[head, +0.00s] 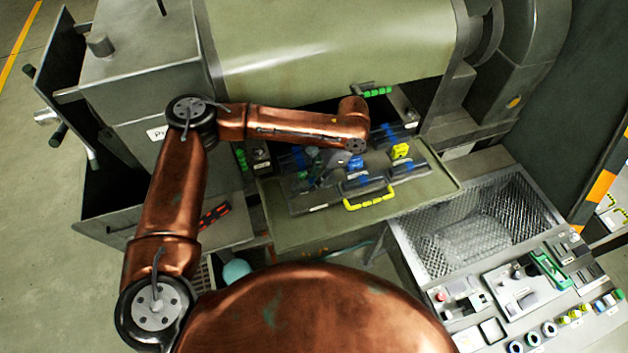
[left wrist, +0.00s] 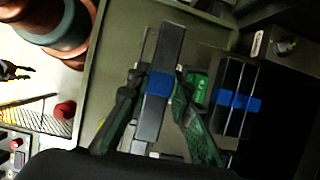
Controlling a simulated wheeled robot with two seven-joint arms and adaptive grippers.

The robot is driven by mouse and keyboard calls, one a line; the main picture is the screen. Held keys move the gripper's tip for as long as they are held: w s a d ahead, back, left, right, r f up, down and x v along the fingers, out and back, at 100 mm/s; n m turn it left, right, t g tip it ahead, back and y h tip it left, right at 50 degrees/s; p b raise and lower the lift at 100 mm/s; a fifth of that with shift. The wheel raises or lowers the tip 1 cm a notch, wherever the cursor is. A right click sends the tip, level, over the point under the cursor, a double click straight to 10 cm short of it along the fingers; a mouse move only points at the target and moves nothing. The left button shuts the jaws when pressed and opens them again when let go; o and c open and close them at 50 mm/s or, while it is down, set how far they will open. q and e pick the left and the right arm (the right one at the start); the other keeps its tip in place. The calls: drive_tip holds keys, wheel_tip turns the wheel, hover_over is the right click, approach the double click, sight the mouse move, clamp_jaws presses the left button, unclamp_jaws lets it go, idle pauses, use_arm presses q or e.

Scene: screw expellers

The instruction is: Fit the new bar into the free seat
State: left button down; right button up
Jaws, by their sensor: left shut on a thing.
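The new bar (left wrist: 168,45) is a dark grey bar with a blue band around its middle. In the left wrist view my left gripper (left wrist: 158,82) is shut on it at the band, one dark green finger on each side. Other dark bars with blue bands (left wrist: 236,99) stand side by side to the right, apart from the held bar. In the head view my left gripper (head: 320,168) is low over the bar tray (head: 318,208), partly hidden by its arm. I cannot make out the free seat. My right gripper is not in view.
A yellow handle (head: 370,199) runs along the tray's front, and a yellow piece (head: 401,151) sits at its right. The large drum (head: 330,40) is behind. A mesh basket (head: 475,230) and a control panel (head: 525,285) lie to the right.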

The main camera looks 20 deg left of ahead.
use_arm(q)
drive_tip(key=shift+f+b, duration=0.3)
drive_tip(key=shift+f, duration=0.45)
drive_tip(key=shift+f+p, duration=0.3)
drive_tip(key=shift+f, duration=1.65)
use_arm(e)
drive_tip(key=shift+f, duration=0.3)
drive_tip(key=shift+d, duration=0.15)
use_arm(q)
drive_tip(key=shift+p, duration=0.75)
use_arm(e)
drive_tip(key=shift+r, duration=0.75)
use_arm(q)
drive_tip(key=shift+f, duration=0.15)
drive_tip(key=shift+f, duration=0.6)
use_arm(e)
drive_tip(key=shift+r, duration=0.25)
